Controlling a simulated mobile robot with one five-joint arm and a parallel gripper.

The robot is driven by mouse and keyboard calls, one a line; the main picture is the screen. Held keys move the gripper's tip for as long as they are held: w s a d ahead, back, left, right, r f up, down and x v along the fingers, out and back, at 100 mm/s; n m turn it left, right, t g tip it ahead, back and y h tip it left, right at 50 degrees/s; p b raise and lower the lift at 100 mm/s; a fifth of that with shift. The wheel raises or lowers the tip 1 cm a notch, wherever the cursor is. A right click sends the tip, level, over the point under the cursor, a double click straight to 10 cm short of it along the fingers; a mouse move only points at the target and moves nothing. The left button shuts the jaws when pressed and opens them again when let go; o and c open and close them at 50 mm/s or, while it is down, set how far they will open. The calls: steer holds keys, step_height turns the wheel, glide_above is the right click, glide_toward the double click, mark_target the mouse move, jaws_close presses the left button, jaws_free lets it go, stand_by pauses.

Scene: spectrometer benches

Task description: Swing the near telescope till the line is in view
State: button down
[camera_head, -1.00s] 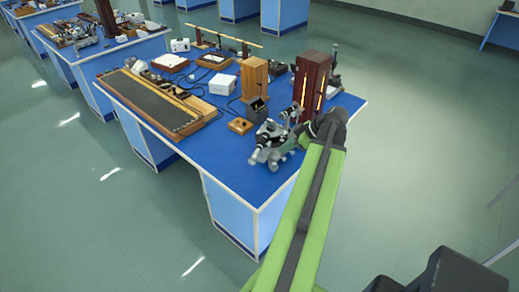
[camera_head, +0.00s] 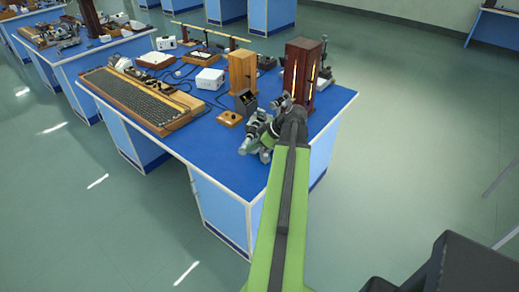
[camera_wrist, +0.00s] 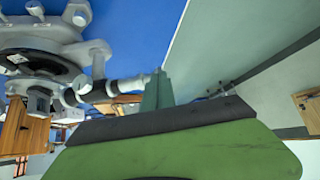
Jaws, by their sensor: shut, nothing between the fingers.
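The grey spectrometer (camera_head: 256,128) stands at the near right corner of the blue bench, partly hidden by my arm in the head view. In the wrist view its round body (camera_wrist: 30,45) fills the upper left. A grey and black telescope tube (camera_wrist: 128,87) sticks out from it to the right. My gripper (camera_wrist: 158,90) is shut, with nothing between its fingers. Its fingertips are right at the outer end of this tube; I cannot tell whether they touch. In the head view the fingers are hidden behind my wrist. No spectral line shows in either view.
A dark wooden cabinet (camera_head: 303,72) with glowing slits stands just behind the spectrometer. Open floor (camera_head: 410,130) is on the right.

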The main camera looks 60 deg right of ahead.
steer(key=shift+w, duration=0.1)
steer(key=shift+w+a+f, duration=0.2)
steer(key=shift+w+a, duration=0.05)
steer(key=shift+w, duration=0.35)
steer(key=s+f+p+v, duration=0.1)
steer(key=p+v, duration=0.8)
steer(key=v, duration=0.5)
steer(key=shift+m+t, duration=0.4)
steer(key=shift+t, duration=0.4)
steer(key=w+a+b, duration=0.1)
steer(key=w, duration=0.3)
steer(key=w+a+b, duration=0.1)
steer(key=w, duration=0.2)
steer(key=w+a+f+b, duration=0.1)
steer(key=w, duration=0.3)
steer(key=shift+w+a, duration=0.25)
steer(key=shift+w, duration=0.05)
steer(key=w+f+b, duration=0.3)
steer(key=f+b, duration=0.5)
steer(key=shift+w+a+f, duration=0.15)
steer(key=shift+w+a, duration=0.15)
steer(key=shift+a, duration=0.15)
